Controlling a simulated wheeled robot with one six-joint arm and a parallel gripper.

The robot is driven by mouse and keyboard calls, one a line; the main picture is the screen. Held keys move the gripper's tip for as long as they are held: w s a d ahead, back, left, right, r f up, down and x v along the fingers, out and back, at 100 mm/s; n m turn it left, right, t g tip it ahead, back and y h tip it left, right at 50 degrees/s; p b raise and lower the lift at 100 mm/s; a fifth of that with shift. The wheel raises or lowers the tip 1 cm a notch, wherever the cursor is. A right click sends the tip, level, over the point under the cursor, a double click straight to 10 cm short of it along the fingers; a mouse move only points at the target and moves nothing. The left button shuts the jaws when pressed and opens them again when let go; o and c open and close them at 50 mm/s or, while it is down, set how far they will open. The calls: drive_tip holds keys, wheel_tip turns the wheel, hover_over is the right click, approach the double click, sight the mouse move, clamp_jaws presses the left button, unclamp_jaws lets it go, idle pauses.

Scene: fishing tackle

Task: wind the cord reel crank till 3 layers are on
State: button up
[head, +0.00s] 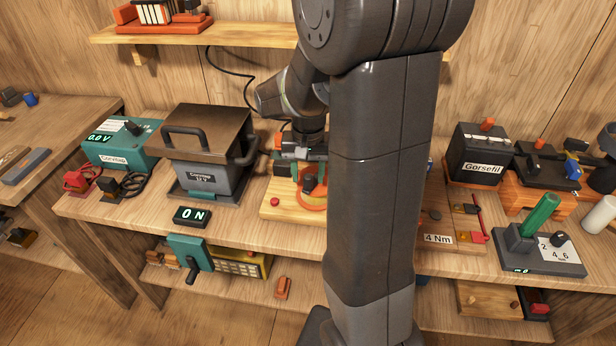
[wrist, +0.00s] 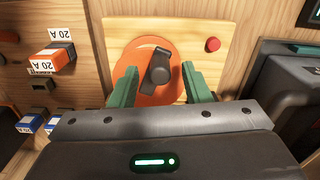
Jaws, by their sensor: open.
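The cord reel is an orange disc (wrist: 132,80) on a pale wooden board (head: 272,212). It also shows in the head view (head: 318,203), partly hidden by my arm. Its dark crank (wrist: 160,66) stands out from the disc; in the head view the crank (head: 309,184) is just below my gripper (head: 300,158). In the wrist view the two teal fingers of my gripper (wrist: 162,76) are apart, one on each side of the crank, with gaps visible. I cannot make out the wound cord or its layers.
A red button (head: 274,201) sits on the board. A grey case with a brown lid (head: 208,130) stands close at the left. A display (head: 192,217) reads "0 N". At the right are a 4 Nm fixture (head: 438,239) and a Gorsefil battery box (head: 480,155).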

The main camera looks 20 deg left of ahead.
drive_tip(key=shift+f, duration=0.8)
clamp_jaws()
drive_tip(key=shift+w+d+n, duration=0.1)
drive_tip(key=shift+d+n, duration=0.35)
drive_tip(key=shift+n, duration=0.6)
drive_tip(key=shift+d+n, duration=0.4)
drive_tip(key=shift+n, duration=0.65)
unclamp_jaws()
drive_tip(key=shift+r, duration=0.15)
wheel_tip(320, 180, up, 14)
drive_tip(key=shift+f+p, duration=0.2)
drive_tip(key=shift+p, duration=0.2)
